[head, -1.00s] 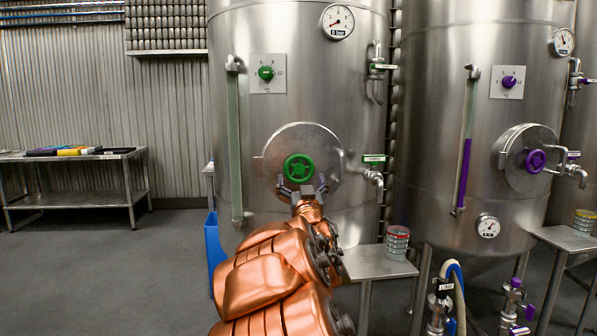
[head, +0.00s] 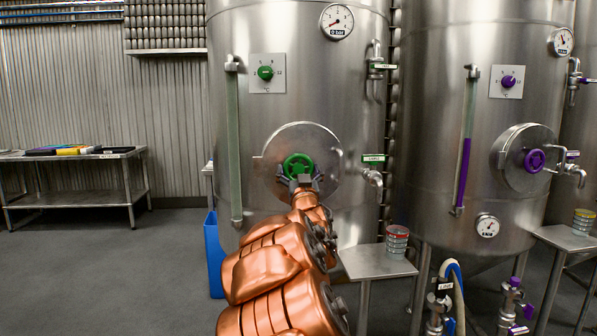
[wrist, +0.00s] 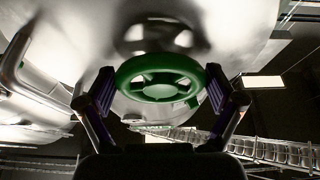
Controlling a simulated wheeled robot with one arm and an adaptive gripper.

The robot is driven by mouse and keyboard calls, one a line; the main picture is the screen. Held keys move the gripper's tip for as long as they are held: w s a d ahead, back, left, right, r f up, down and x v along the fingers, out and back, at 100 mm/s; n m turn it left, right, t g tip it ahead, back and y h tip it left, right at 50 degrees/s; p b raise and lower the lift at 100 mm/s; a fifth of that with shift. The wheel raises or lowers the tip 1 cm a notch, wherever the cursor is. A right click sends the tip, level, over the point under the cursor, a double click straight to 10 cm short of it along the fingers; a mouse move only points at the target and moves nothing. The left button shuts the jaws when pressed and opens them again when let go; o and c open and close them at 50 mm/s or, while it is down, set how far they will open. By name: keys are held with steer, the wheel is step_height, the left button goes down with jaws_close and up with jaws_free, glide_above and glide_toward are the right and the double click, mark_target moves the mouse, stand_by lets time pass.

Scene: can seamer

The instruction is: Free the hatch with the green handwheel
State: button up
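The green handwheel (head: 298,166) sits in the middle of the round steel hatch (head: 325,148) on the near tank. In the wrist view the handwheel (wrist: 160,78) lies between my two fingers, its rim against the finger pads on both sides. My gripper (head: 304,181) is at the handwheel's lower front in the head view; the wrist view also shows my gripper (wrist: 160,90). It looks shut on the rim. My gripper covers the handwheel's lower edge in the head view.
A green-tagged tap (head: 373,176) sticks out right of the hatch. A small steel table (head: 372,262) with stacked cans (head: 397,240) stands below right. A second tank has a purple handwheel (head: 535,161).

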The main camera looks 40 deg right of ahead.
steer(key=c, duration=0.6)
steer(key=shift+n+p, duration=0.3)
steer(key=shift+n, duration=0.2)
steer(key=n+y+p, duration=0.1)
steer(key=n, duration=0.1)
steer(key=n+t+y+p, duration=0.1)
steer(key=n, duration=0.2)
steer(key=shift+s+d+r+y, duration=0.1)
steer(key=shift+d+y, duration=0.05)
steer(key=shift+y, duration=0.25)
steer(key=shift+n+t+y+p, duration=0.3)
steer(key=shift+n+y+p, duration=0.75)
steer(key=shift+n, duration=1.55)
steer(key=shift+y, duration=0.35)
steer(key=o, duration=0.9)
